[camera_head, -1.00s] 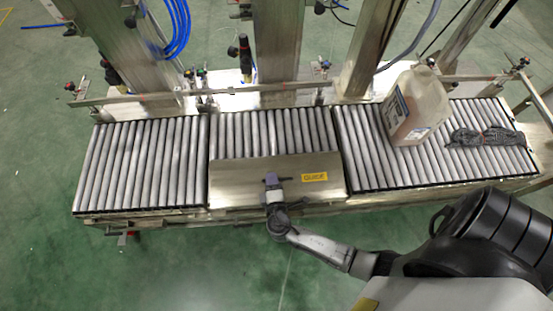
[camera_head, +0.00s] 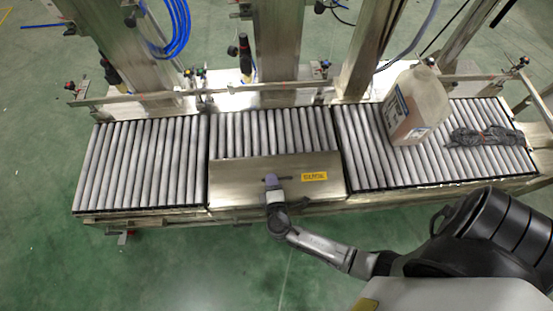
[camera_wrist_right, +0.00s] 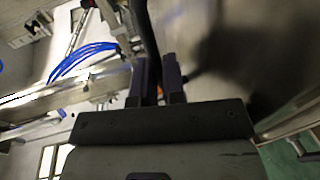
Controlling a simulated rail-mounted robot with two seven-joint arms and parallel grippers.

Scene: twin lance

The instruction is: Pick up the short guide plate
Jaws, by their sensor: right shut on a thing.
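The short guide plate (camera_head: 235,185) is a flat steel plate with a yellow label. In the head view it lies along the front edge of the middle roller section. My right gripper (camera_head: 271,181) reaches it from the front, just left of the label, and is shut on it. The exact grip on the plate is hidden by the fingers. In the right wrist view the two dark fingers (camera_wrist_right: 158,80) stand close together with a narrow dark strip between them. My left gripper is not in view.
Roller conveyor sections (camera_head: 145,165) run left and right of the plate. A jug with pinkish contents (camera_head: 415,105) and a dark grey bundle (camera_head: 485,138) sit on the right rollers. A guide rail (camera_head: 225,91) and steel columns (camera_head: 278,45) stand behind. The left rollers are clear.

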